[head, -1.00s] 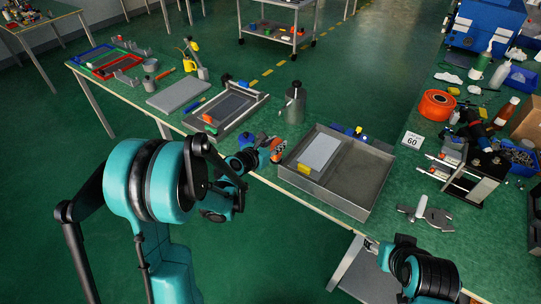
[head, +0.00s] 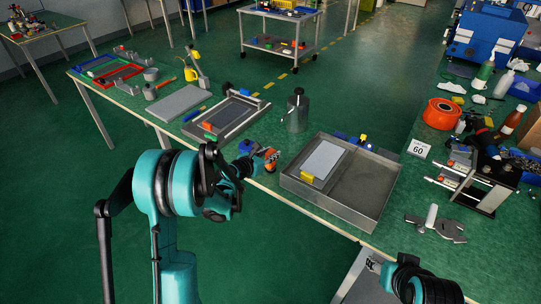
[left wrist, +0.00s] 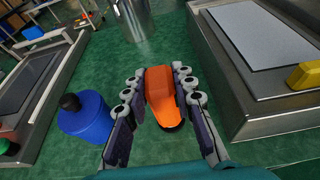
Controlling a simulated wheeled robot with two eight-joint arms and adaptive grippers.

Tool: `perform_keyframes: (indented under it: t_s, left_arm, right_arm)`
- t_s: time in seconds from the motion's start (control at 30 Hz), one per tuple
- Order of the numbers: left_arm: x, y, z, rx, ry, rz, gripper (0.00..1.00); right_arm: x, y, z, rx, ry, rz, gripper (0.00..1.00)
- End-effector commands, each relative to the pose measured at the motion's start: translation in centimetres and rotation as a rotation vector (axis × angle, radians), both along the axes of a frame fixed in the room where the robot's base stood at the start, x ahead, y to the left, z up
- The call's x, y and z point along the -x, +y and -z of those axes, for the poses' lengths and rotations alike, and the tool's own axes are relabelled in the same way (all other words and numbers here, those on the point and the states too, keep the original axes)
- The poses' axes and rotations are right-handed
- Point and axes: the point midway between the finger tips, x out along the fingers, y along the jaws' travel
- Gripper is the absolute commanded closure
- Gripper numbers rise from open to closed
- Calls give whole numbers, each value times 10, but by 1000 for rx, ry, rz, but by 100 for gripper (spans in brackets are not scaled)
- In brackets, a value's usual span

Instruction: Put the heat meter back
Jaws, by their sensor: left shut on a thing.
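The heat meter looks like an orange body with a dark end (left wrist: 162,95). In the left wrist view it sits between the fingers of my left gripper (left wrist: 160,105), which is shut on it. In the head view my left gripper (head: 268,160) is at the bench's front edge, between the framed fixture and the metal tray, and the orange of the heat meter (head: 271,154) shows at its tip. Fingers partly hide it. My right gripper (head: 371,264) is small at the lower right, by the bench's front edge; its finger state is unclear.
The metal tray (head: 352,214) with a grey plate (head: 323,160) and yellow block (head: 307,178) is right of my left gripper. A blue bottle (left wrist: 85,116) stands close to its left. A metal canister (head: 297,114) stands behind. Green bench surface shows between them.

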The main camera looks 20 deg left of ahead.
Motion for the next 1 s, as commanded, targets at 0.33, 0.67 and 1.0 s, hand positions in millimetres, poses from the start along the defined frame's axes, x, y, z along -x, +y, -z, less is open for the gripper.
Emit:
perform_keyframes:
  t_s: [0.33,0.67,1.0]
  left_arm:
    - [0,0,2,0,0,0,54]
    - [6,3,-4,1,0,-1,54]
    - [69,26,-30,1,0,-3,54]
  right_arm:
    - [0,0,0,0,0,0,51]
    - [0,0,-3,0,0,0,51]
    - [0,0,-25,0,0,0,51]
